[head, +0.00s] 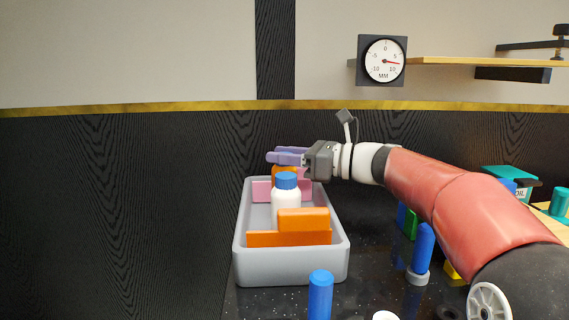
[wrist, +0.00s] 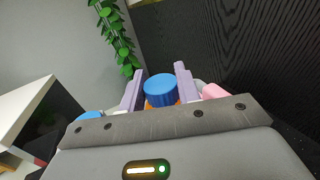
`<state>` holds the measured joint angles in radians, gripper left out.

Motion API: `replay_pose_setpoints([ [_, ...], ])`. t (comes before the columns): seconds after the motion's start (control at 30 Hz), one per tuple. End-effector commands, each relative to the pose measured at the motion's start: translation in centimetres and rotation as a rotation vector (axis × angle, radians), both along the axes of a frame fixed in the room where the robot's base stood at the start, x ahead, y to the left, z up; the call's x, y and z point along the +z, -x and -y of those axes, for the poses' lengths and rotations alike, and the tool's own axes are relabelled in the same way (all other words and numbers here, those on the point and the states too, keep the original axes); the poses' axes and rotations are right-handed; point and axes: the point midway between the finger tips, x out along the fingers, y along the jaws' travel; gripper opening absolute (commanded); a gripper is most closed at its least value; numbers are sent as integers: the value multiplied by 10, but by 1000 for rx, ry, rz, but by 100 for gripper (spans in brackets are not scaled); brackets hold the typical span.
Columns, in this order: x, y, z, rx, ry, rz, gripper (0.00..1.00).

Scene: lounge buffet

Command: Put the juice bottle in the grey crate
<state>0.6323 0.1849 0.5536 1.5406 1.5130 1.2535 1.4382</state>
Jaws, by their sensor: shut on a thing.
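The grey crate (head: 291,268) stands on a dark speckled counter, left of centre in the head view. My gripper (head: 272,156) is above the far part of the crate, its purple fingers pointing left. The juice bottle (head: 279,172), orange with a blue cap, is between the fingers, and my gripper is shut on it. In the wrist view its blue cap (wrist: 161,88) shows between the two fingers (wrist: 159,70). The bottle's lower body is hidden behind a white bottle, so I cannot tell whether it touches the crate floor.
A white blue-capped bottle (head: 286,204), orange blocks (head: 303,219) and a pink piece (head: 261,191) are in the crate. Blue cylindrical things (head: 320,294) (head: 423,247) stand on the counter to the right. A dial gauge (head: 384,60) and shelf are on the wall.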

Motion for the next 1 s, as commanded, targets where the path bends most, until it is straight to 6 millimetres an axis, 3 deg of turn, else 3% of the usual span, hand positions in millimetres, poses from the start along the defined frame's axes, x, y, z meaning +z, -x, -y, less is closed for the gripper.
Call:
replay_pose_setpoints([
  [0.1,-9,0,0,0,-2,1,0],
  [0.47,-12,0,0,0,-1,2,0],
  [0.5,-11,0,0,0,-1,1,38],
  [0.63,-11,0,0,0,-1,1,54],
  [1.0,-9,1,3,-1,0,1,54],
])
